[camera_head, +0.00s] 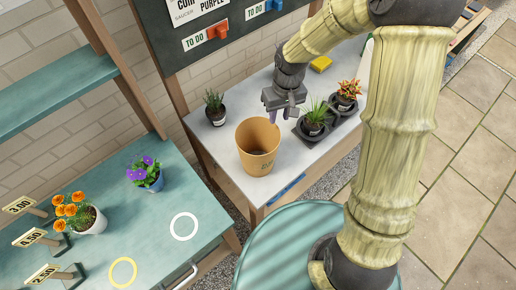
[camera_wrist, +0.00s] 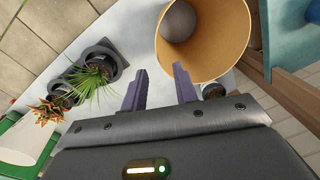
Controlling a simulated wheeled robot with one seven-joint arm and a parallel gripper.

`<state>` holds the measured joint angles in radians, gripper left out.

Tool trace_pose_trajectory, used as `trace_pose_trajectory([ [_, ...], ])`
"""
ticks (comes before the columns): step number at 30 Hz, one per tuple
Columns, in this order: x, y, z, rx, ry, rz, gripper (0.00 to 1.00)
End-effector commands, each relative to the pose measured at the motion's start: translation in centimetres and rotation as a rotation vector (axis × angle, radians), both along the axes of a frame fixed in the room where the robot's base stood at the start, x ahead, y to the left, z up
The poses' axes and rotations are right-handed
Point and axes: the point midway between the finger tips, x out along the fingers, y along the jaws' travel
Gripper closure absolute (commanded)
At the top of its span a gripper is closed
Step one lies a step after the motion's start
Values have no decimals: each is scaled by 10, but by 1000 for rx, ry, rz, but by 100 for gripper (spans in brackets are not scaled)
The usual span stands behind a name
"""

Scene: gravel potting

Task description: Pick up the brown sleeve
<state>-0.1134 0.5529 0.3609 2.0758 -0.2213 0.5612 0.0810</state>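The brown sleeve (camera_head: 257,150) stands upright on the white-topped table, open end up, with dark lettering on its side. In the wrist view the sleeve (camera_wrist: 235,45) is at the upper right, and a grey round shape shows inside it. My gripper (camera_head: 273,117) is above and just behind the sleeve in the head view, pointing down. In the wrist view its two purple-grey fingers (camera_wrist: 160,88) are apart with nothing between them. The sleeve's rim lies close to the right finger; I cannot tell whether they touch.
A dark pot with a small plant (camera_head: 215,108) stands left of the sleeve. A black tray with two potted plants (camera_head: 314,118) stands to the right. A yellow sponge (camera_head: 321,63) lies behind. The teal table (camera_head: 205,247) holds flowers and price signs.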

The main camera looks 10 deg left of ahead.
Motion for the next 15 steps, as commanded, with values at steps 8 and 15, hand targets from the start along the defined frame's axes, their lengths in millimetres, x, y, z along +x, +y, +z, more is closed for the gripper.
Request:
trace_pose_trajectory([
  [8,-3,2,-45,-1,4,0,71],
  [15,-3,4,-60,0,0,0,71],
])
